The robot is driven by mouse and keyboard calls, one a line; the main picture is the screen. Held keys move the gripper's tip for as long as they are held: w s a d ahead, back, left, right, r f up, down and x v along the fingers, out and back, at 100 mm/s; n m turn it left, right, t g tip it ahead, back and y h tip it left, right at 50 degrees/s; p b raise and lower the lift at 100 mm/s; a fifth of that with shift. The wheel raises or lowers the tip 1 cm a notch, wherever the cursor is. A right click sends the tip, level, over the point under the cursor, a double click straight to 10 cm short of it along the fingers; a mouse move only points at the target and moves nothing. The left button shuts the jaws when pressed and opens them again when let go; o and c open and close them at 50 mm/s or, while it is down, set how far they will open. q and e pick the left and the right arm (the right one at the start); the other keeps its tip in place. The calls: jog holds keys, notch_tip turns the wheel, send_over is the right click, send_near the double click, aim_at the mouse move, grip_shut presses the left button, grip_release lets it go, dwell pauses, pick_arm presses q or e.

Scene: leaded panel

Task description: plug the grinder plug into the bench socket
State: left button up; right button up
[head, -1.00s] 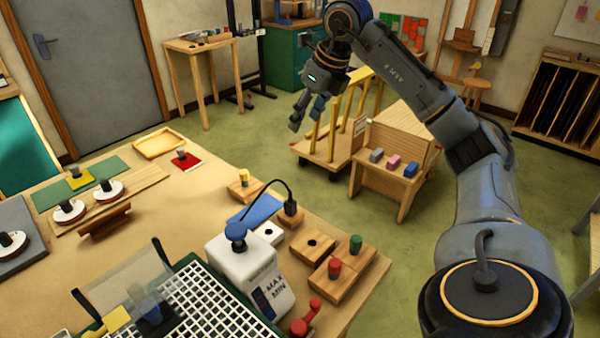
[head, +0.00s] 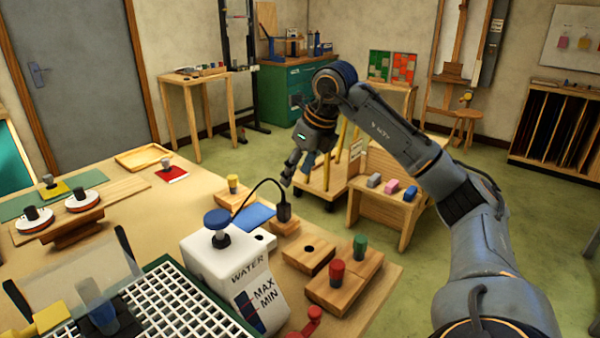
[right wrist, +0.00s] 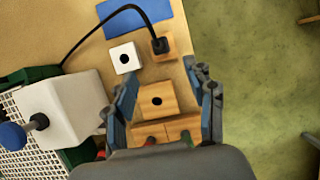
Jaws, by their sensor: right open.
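The black plug (head: 284,212) stands upright in a small wooden block (head: 285,228) near the bench's far right edge. Its black cord arches left behind the white water tank. The bench socket appears to be the white block with a dark round hole (right wrist: 115,52), left of the plug in the right wrist view; the tank partly hides it in the head view (head: 259,248). My right gripper (head: 297,168) is open and empty, above and apart from the plug. In the right wrist view its fingers (right wrist: 163,75) spread over a holed wooden block (right wrist: 170,89). My left gripper is not in view.
The white water tank (head: 225,262) with a blue knob and the grinder's white grid (head: 165,300) stand in front. A wooden block holds red (head: 337,274) and green (head: 360,248) knobs. A blue cloth (head: 252,216) lies behind the tank.

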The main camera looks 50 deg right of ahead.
aim_at(284, 203)
jog(key=x, duration=1.2)
jog(key=shift+f, duration=0.25)
grip_shut()
